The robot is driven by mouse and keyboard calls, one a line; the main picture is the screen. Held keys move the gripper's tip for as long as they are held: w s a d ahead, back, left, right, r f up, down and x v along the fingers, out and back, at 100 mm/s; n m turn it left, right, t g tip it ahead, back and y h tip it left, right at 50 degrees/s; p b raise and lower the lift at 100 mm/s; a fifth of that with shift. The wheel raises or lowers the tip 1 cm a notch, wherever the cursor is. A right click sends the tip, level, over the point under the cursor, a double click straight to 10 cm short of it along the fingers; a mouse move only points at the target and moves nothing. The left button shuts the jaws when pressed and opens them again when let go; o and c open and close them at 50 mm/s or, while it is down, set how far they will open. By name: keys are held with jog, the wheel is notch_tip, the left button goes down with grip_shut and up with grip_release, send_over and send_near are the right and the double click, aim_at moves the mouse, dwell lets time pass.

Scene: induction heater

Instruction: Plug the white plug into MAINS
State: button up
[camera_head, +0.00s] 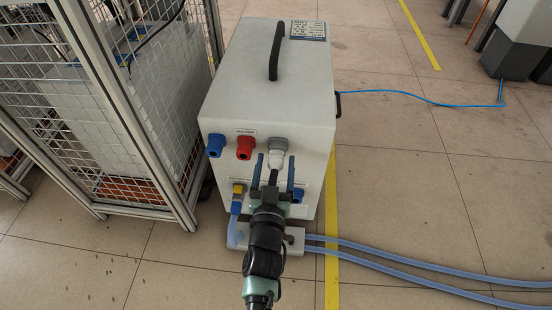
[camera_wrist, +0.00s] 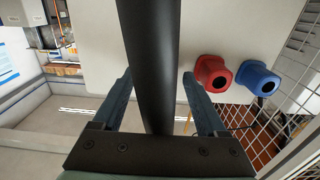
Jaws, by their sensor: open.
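The white plug (camera_head: 276,160) is on the front of the white heater box (camera_head: 228,95), directly below and against a round grey socket (camera_head: 277,144) at upper right. They look joined, but I cannot tell how deep the plug sits. No MAINS lettering is readable. A black cable (camera_head: 274,177) runs down from the plug. My gripper (camera_head: 275,166) is open in front of the box, with a blue finger on each side of the plug and cable. In the wrist view, my gripper (camera_wrist: 157,80) straddles a thick black cable (camera_wrist: 152,60) with gaps on both sides. The plug is not visible there.
A blue connector (camera_head: 215,145) and a red connector (camera_head: 245,147) stick out left of the plug. A yellow-blue hose fitting (camera_head: 237,197) is below. A mesh cage (camera_head: 130,110) stands close on the left. Blue hoses (camera_head: 420,268) run right over open floor.

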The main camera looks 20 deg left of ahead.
aim_at(275, 171)
dwell(0.8)
grip_shut()
dwell(0.4)
jog(key=shift+p+v, duration=0.8)
jog(key=shift+v, duration=2.15)
